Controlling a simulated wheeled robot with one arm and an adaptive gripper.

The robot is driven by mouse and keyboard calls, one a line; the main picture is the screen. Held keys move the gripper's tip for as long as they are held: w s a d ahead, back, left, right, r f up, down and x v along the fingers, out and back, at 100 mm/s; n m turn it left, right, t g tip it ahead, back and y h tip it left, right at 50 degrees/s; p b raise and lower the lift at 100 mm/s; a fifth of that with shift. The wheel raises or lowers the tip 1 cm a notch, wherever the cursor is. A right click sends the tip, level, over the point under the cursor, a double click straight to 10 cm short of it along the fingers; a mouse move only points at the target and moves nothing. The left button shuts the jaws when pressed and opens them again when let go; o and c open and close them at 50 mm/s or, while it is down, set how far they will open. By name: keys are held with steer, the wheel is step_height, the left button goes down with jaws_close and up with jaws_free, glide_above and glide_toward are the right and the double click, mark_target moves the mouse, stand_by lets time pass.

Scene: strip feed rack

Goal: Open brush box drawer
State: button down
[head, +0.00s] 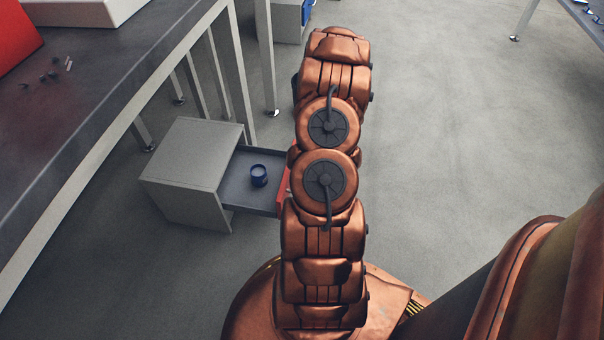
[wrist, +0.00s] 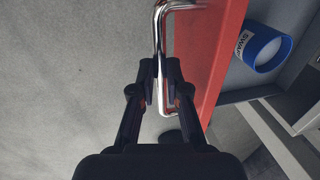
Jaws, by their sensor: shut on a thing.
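The brush box (head: 190,165) is a grey cabinet on the floor beside the workbench. Its drawer (head: 240,165) is pulled out to the right, and its grey inside shows. The drawer's red front (wrist: 221,55) fills the middle of the wrist view; in the head view my arm hides most of it. A chrome bar handle (wrist: 160,30) stands out from the red front. My gripper (wrist: 161,85) is shut on this handle, with one finger on each side.
A dark-topped workbench (head: 110,95) with grey legs runs along the left, with a red thing (head: 22,35) and small dark parts on top. Another grey box (head: 285,20) stands at the back. The floor to the right of my arm is clear.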

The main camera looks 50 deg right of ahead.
steer(key=c, duration=1.2)
jaws_free()
steer(key=shift+r, duration=0.15)
steer(key=shift+s+d+r, duration=0.2)
steer(key=shift+s+r, duration=0.15)
steer(key=shift+r, duration=1.6)
steer(key=shift+s+d+r, duration=0.15)
steer(key=shift+s+r, duration=0.25)
steer(key=shift+r, duration=1.5)
steer(key=shift+s+d+r, duration=0.2)
steer(key=shift+s+r, duration=0.15)
steer(key=shift+r, duration=1.6)
